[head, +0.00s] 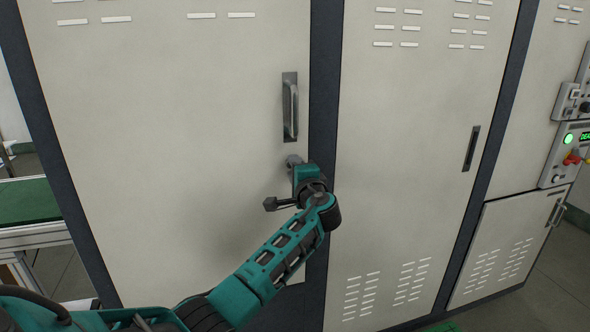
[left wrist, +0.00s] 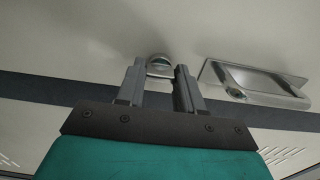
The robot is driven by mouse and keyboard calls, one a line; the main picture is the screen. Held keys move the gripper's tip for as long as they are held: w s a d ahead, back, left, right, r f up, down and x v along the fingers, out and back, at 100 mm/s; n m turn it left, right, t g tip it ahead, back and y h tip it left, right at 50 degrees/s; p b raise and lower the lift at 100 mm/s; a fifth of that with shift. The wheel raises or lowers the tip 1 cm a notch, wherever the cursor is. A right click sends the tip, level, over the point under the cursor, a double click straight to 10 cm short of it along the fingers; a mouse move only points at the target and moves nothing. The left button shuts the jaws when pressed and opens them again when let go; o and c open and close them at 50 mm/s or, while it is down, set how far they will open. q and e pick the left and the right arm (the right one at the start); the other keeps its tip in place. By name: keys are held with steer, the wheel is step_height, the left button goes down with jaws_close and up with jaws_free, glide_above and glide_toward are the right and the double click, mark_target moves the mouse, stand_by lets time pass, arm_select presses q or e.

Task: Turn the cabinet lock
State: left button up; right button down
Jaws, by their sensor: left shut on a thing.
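The cabinet lock (left wrist: 159,65) is a small rounded metal knob on the light grey door. In the left wrist view it sits between the fingertips of my left gripper (left wrist: 160,78), which is shut on it. In the head view my left gripper (head: 293,162) reaches the door just below the door handle (head: 290,107), and its wrist and fingers hide most of the lock. The cabinet door (head: 170,150) looks closed. The handle also shows right of the fingers in the left wrist view (left wrist: 262,80). My right gripper is not in view.
A dark frame post (head: 324,110) runs beside the door edge, close to my left wrist. Another cabinet door (head: 410,170) with a recessed handle (head: 471,148) stands to the right. A control panel (head: 567,155) is at the far right, and a green-topped table (head: 28,202) at the far left.

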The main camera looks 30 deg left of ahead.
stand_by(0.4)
arm_select(q)
steer(key=o, duration=1)
steer(key=shift+o, duration=0.2)
steer(key=v, duration=1.3)
steer(key=shift+b, duration=0.35)
steer(key=shift+a, duration=0.1)
